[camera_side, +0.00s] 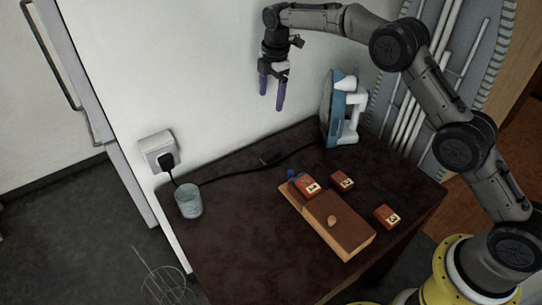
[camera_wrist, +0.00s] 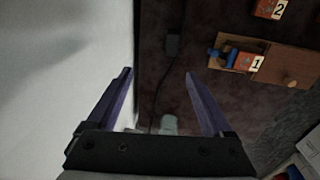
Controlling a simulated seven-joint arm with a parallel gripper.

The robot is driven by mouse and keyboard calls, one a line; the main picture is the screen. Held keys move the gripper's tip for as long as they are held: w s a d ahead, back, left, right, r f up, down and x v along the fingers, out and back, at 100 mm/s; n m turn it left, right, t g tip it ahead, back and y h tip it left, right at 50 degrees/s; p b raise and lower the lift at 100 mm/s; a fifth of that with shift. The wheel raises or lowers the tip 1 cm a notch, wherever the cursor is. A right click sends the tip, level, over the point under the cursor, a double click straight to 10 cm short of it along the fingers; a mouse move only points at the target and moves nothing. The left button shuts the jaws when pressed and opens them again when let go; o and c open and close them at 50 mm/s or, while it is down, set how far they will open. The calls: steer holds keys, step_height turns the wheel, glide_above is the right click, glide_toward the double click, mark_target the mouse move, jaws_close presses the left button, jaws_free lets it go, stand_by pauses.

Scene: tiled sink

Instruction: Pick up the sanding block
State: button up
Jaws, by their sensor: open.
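No object is clearly recognisable as a sanding block. Small orange-brown blocks with numbered labels are in view: block 1 (camera_side: 307,187) at the far end of a long wooden box, block 2 (camera_side: 342,181) behind it and block 3 (camera_side: 387,217) to the right. The wrist view also shows block 1 (camera_wrist: 250,63) and block 2 (camera_wrist: 269,9). The wooden box (camera_side: 346,232) has a brown top with a round knob (camera_side: 332,221). A blue item (camera_wrist: 229,57) shows at its end beside block 1. My gripper (camera_side: 271,101) is open and empty, high near the wall, apart from everything.
A blue and white iron (camera_side: 342,108) stands upright at the table's back. A dark cord runs from a wall plug (camera_side: 160,151) across the table. A glass cup (camera_side: 188,201) stands at the left edge. The dark tabletop (camera_side: 250,225) is clear at front left.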

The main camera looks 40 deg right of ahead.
steer(key=g, duration=0.1)
glide_above(271, 152)
step_height(271, 152, down, 16)
steer(key=shift+a+r, duration=0.1)
steer(key=shift+r, duration=0.1)
steer(key=shift+f, duration=2.95)
jaws_close()
